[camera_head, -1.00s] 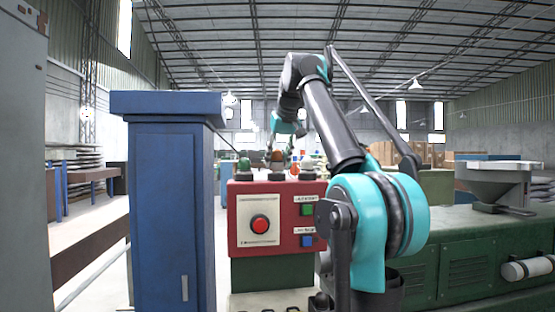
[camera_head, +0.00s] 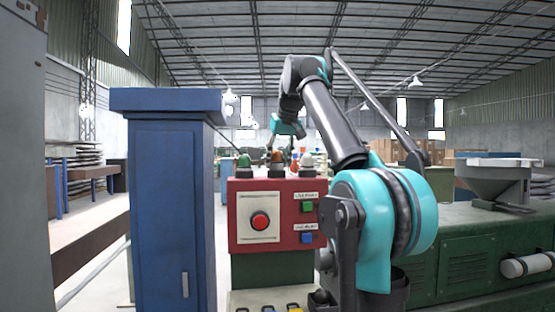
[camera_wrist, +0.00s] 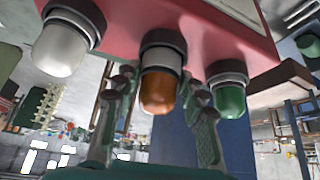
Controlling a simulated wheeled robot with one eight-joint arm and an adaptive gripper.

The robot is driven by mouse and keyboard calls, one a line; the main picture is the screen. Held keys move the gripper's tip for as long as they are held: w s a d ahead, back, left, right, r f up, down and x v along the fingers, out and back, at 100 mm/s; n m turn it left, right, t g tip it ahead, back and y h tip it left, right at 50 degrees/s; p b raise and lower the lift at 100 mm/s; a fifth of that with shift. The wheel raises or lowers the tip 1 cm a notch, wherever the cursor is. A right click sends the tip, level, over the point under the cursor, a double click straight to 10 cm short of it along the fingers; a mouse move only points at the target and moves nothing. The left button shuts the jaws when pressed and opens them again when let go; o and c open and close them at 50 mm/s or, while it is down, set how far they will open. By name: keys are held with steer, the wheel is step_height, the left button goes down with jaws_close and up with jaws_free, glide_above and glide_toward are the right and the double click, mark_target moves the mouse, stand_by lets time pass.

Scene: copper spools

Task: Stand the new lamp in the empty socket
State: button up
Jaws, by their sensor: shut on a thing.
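The amber lamp (camera_wrist: 158,94) is at the middle socket (camera_wrist: 163,38) of the red control box, between the two fingers of my gripper (camera_wrist: 160,112), which is shut on it. A pale collar shows between the amber dome and the dark socket ring; I cannot tell whether it is fully seated. In the wrist view the box is upside down. A white lamp (camera_wrist: 61,48) and a green lamp (camera_wrist: 230,100) stand in the sockets on either side. In the head view my gripper (camera_head: 279,153) is small above the amber lamp (camera_head: 277,158).
The red box (camera_head: 285,240) has a red button (camera_head: 260,221), a green button (camera_head: 307,206) and a blue button (camera_head: 307,237) on its front. A tall blue cabinet (camera_head: 165,210) stands left of it. A green machine (camera_head: 470,255) fills the right side.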

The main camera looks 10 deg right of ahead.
mark_target(279, 157)
steer(key=shift+f, duration=0.45)
steer(key=o, duration=1.2)
steer(key=shift+r, duration=0.1)
steer(key=v, duration=0.6)
steer(key=shift+s+r, duration=0.25)
steer(key=shift+r, duration=0.05)
steer(key=shift+s+d+r, duration=0.1)
steer(key=shift+s+r, duration=0.05)
steer(key=shift+r, duration=0.05)
